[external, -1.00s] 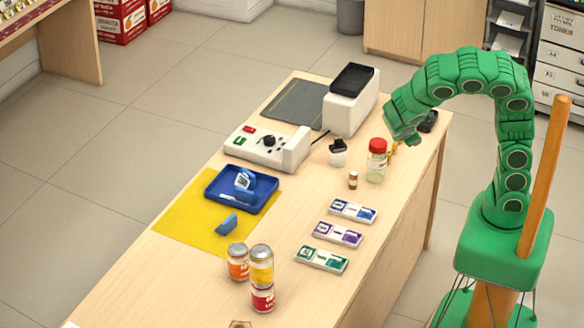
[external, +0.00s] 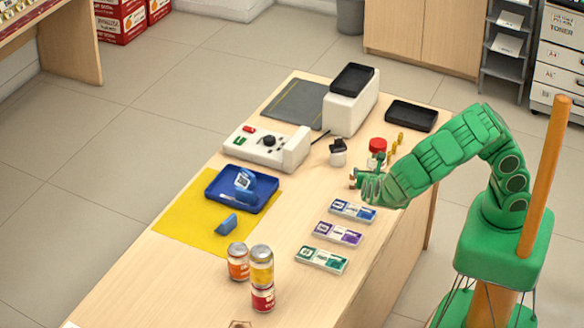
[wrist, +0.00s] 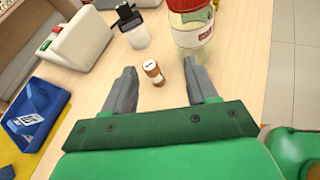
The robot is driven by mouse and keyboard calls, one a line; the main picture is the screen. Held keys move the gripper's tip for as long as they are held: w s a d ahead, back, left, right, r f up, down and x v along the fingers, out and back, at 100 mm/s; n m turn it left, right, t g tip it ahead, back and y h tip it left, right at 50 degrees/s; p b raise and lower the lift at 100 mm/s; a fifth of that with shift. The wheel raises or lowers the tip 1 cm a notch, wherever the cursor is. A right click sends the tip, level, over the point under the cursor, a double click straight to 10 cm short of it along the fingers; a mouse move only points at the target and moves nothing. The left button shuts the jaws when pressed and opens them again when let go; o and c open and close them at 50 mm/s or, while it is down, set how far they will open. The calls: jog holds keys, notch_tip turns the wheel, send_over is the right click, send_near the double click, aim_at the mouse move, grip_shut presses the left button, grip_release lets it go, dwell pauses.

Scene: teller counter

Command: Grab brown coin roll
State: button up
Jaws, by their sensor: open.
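My gripper (wrist: 160,66) is open, with one grey finger on each side of the roll and gaps visible on both sides. The roll lies between the fingertips in the picture; whether they reach down around it I cannot tell. In the external view my gripper (external: 360,178) is low over the counter at the roll's spot and largely hides it.
A red-lidded jar (wrist: 190,25) stands close behind the right finger. A small black-topped bottle (wrist: 132,25) is behind the roll. Several flat packs, including a blue one (external: 352,211), lie in front. A blue tray (external: 262,204) sits left on a yellow mat (external: 180,212).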

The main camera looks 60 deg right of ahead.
aim_at(353, 181)
jog(key=a+f+n, duration=0.2)
jog(key=f, duration=0.1)
jog(key=shift+w+a+t+y, duration=0.1)
jog(key=shift+w+t+y, duration=0.1)
jog(key=shift+t+y, duration=0.15)
jog(key=shift+r+x, duration=0.15)
jog(key=shift+x, duration=1.8)
jog(key=shift+r+x, duration=0.15)
jog(key=shift+x, duration=1.75)
jog(key=shift+w, duration=0.2)
grip_shut()
